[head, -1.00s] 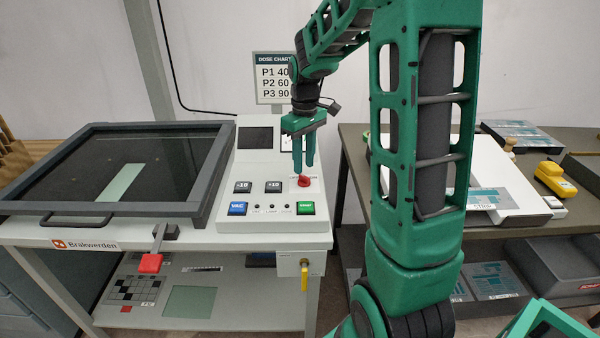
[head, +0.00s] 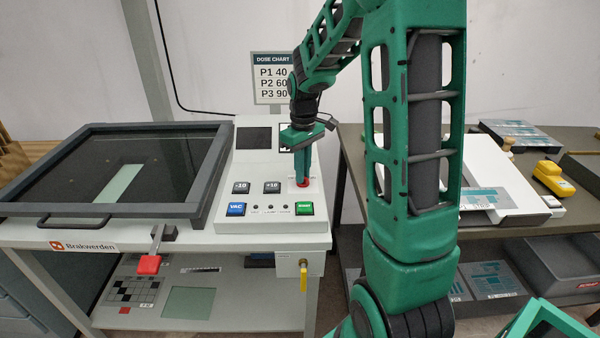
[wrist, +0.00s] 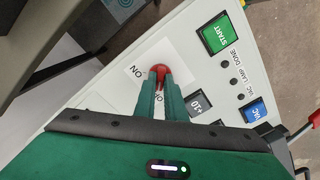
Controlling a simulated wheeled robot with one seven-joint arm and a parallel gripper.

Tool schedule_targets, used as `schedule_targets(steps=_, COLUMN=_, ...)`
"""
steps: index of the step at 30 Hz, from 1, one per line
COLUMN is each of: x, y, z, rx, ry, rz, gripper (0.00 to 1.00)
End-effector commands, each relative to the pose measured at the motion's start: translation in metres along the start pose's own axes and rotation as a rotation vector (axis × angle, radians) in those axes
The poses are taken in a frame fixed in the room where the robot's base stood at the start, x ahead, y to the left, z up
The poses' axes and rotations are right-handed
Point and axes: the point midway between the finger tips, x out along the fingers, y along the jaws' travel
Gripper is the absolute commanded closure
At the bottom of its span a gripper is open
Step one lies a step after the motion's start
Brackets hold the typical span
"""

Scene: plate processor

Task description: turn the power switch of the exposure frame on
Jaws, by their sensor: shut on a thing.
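The exposure frame's control panel (head: 243,170) is white and stands on the bench. Its power switch is a red knob (wrist: 159,70) on a white plate with ON and OFF lettering. My gripper (wrist: 161,84) is over the switch with its fingers close together, shut on the red knob. In the head view the gripper (head: 302,183) points down onto the knob, and the fingers hide most of it. Which mark the knob points to is hidden by the fingers.
On the panel, close to the knob, are the +10 button (head: 272,187), blue VAC button (head: 236,209) and green START button (head: 304,209). The dark-lidded frame (head: 85,165) lies to the left. A red-handled latch (head: 149,264) sits at the bench's front. Another bench is at the right.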

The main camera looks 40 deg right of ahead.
Motion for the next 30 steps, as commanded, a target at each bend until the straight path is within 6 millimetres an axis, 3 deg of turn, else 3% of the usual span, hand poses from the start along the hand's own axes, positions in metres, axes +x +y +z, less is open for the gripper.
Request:
schedule_targets(steps=11, x=-0.0006, y=0.0009, z=-0.0017, rx=0.126, ry=0.003, rz=0.001, gripper=1.00)
schedule_targets(steps=30, x=-0.0013, y=0.0017, z=-0.0027, rx=0.711, ry=0.008, rz=-0.001, gripper=1.00)
